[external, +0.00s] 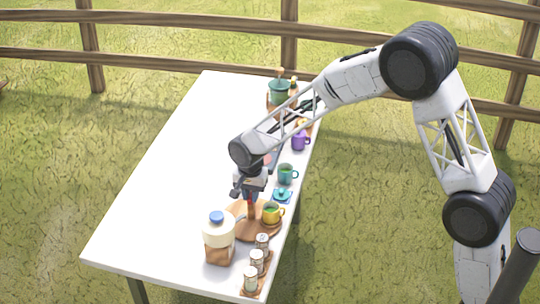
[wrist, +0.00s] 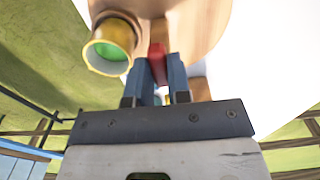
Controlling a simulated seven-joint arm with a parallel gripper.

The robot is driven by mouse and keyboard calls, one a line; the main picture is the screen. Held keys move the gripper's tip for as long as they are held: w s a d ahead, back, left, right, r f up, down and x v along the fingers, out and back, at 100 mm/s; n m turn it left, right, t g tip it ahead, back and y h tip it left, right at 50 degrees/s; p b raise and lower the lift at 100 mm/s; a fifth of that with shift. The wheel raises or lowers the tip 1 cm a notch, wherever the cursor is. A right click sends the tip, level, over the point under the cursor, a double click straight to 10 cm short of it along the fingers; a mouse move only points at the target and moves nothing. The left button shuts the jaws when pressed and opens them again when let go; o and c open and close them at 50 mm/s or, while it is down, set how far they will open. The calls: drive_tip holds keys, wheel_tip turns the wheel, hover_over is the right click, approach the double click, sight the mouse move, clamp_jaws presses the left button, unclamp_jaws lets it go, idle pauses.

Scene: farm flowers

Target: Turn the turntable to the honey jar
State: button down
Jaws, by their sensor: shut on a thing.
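The turntable (external: 258,231) is a round wooden disc near the front end of the white table; its wooden surface also shows in the wrist view (wrist: 205,25). A yellow mug (external: 271,214) with green contents stands on its right side, and also shows at upper left in the wrist view (wrist: 104,50). My gripper (external: 251,197) points down over the disc. Its blue fingers (wrist: 166,68) are shut on a red upright piece (wrist: 157,62) at the turntable. I cannot tell which item is the honey jar.
A cream jug with a blue lid (external: 218,232) stands close to the turntable's left. Several small jars (external: 257,259) stand at the front. A teal mug (external: 286,174), a purple mug (external: 299,142) and a green pot (external: 279,91) line the right edge. The table's left side (external: 165,180) is clear.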

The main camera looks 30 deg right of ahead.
drive_tip(key=shift+n, duration=9.1)
drive_tip(key=c, duration=1.1)
unclamp_jaws()
drive_tip(key=shift+o, duration=0.2)
drive_tip(key=shift+r, duration=0.1)
